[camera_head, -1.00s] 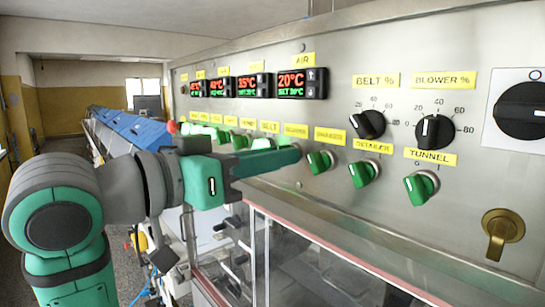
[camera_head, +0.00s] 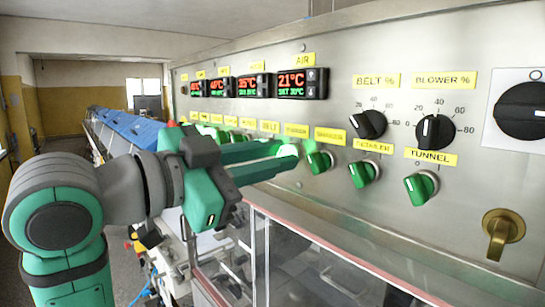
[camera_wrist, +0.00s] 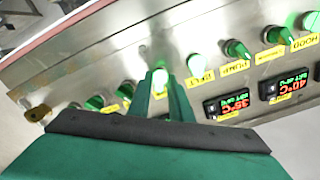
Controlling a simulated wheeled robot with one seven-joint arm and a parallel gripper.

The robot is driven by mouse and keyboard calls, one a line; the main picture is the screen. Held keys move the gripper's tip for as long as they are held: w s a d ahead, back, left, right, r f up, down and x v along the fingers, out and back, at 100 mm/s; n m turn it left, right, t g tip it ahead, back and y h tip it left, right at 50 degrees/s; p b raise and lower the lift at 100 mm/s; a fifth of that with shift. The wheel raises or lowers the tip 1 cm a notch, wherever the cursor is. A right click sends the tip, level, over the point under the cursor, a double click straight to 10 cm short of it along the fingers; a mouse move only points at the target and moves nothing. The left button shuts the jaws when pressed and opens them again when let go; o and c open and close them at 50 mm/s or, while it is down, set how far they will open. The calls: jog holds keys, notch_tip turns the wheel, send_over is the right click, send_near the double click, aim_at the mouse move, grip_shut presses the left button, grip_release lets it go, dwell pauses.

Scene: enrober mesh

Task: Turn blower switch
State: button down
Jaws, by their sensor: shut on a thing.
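My gripper (camera_head: 290,150) reaches the lower switch row of the steel control panel, its two long green fingers shut on a green rotary switch. In the wrist view the fingertips (camera_wrist: 160,82) close around this switch (camera_wrist: 160,77), which looks bright and lit. It is the one beside the BELT switch (camera_wrist: 194,64). In the head view the fingers mostly hide it, and its yellow label (camera_head: 296,130) above is too blurred to read surely. The gripper body is rolled to a tilt.
More green switches sit close by, including the neighbour on the right (camera_head: 319,162), the DETAILER switch (camera_head: 364,173) and the TUNNEL switch (camera_head: 421,187). The black BLOWER % dial (camera_head: 434,131), temperature displays (camera_head: 302,83) and a brass handle (camera_head: 502,232) are on the panel. A glass-sided enclosure (camera_head: 300,262) lies below.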

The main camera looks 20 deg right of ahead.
dwell(0.4)
jog(key=c, duration=1.8)
grip_release()
jog(key=shift+c, duration=0.2)
jog(key=v, duration=1)
jog(key=shift+a, duration=0.4)
jog(key=shift+s, duration=0.15)
